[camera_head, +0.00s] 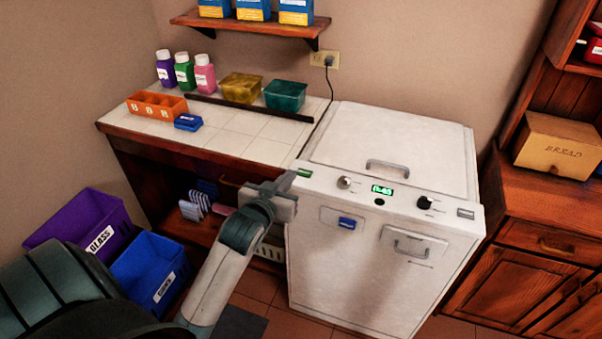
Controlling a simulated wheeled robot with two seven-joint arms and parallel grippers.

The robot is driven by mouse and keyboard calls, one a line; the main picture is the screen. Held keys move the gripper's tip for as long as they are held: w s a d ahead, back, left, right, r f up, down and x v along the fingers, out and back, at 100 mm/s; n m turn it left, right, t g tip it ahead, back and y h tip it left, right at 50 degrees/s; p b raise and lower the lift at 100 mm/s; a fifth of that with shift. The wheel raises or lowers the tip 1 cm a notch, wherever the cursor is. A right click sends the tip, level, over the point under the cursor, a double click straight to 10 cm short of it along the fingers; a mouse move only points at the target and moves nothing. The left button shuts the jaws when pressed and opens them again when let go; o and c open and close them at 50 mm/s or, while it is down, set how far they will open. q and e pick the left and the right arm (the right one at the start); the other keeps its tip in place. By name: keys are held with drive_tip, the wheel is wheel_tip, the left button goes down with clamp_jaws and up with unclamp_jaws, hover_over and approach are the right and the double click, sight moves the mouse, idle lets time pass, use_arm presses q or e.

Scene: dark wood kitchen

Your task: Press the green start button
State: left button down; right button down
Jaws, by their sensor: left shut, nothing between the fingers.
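The green start button (305,173) is a small green rectangle at the left end of the control panel on the white machine (350,275). My left gripper (288,182) is shut and empty, at the machine's upper left front corner. Its fingertips are just left of and slightly below the green button. I cannot tell whether they touch the button or the panel. My right gripper is not in view.
The panel also has two knobs, a green lit display (382,190) and a grey button (465,213). A tiled counter (265,140) with bottles and tubs stands left. A bread box (558,145) is right. Purple and blue bins (150,270) sit lower left.

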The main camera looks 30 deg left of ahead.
use_arm(q)
drive_tip(key=p, duration=0.3)
hover_over(301, 180)
wheel_tip(301, 180, down, 2)
drive_tip(key=shift+w+f, duration=0.1)
wheel_tip(301, 180, down, 3)
drive_tip(key=shift+r, duration=0.2)
drive_tip(key=shift+f+p, duration=0.3)
drive_tip(key=shift+f, duration=0.55)
